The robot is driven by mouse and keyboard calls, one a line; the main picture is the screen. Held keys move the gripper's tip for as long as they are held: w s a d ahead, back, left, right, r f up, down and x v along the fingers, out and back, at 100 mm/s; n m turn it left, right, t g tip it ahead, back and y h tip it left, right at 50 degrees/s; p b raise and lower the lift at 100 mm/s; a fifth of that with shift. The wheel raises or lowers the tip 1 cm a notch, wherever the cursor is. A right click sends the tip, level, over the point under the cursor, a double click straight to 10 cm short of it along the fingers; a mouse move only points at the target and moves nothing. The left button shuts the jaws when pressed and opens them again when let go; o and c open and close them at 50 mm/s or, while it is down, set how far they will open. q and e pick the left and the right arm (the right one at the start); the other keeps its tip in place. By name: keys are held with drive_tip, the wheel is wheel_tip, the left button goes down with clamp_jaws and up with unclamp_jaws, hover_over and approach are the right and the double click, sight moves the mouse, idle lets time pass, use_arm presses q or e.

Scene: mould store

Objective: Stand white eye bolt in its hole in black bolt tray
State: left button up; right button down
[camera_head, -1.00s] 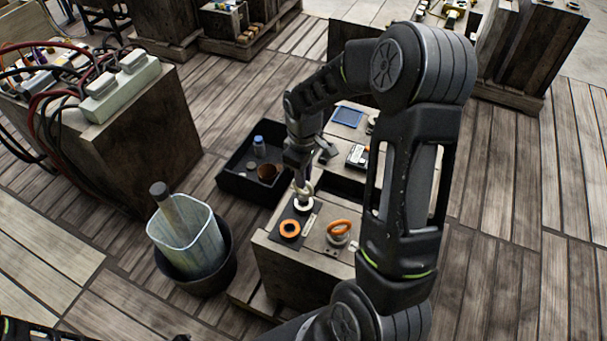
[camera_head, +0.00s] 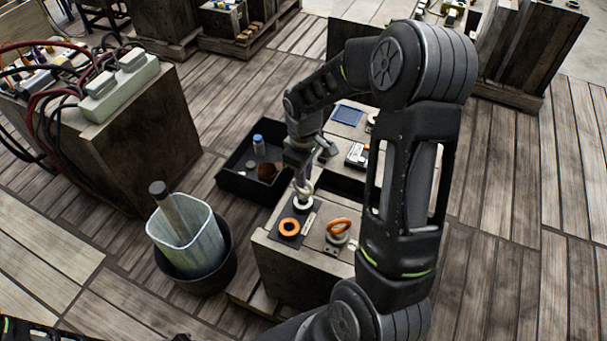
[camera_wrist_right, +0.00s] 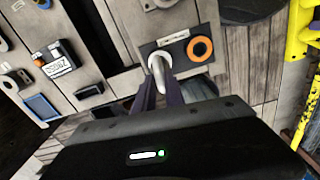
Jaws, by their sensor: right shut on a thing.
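The white eye bolt (camera_head: 304,204) is over the far part of the black bolt tray (camera_head: 282,238), on the near end of a crate-like stand. My right gripper (camera_head: 304,184) points down and is shut on the bolt's ring. In the right wrist view the white eye bolt (camera_wrist_right: 157,62) shows at the tips of my right gripper (camera_wrist_right: 160,84), above the black bolt tray (camera_wrist_right: 146,50). Whether its shank is in the hole is hidden. An orange eye bolt (camera_head: 289,228) stands beside it in the tray; it also shows in the right wrist view (camera_wrist_right: 199,48). My left gripper is not in view.
A dark open bin (camera_head: 233,183) with small items is behind left. A bucket (camera_head: 200,262) with a pale container stands left. A blue tray (camera_head: 347,115) lies at the stand's far end.

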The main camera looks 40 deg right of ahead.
drive_tip(key=shift+f+b, duration=0.45)
drive_tip(key=shift+f, duration=0.1)
idle(0.6)
drive_tip(key=shift+f+b, duration=0.3)
drive_tip(key=shift+f, duration=0.1)
drive_tip(key=shift+f+b, duration=0.4)
drive_tip(key=shift+f, duration=0.15)
idle(0.7)
drive_tip(key=c, duration=1.3)
unclamp_jaws()
wheel_tip(320, 180, up, 8)
drive_tip(key=shift+f, duration=0.1)
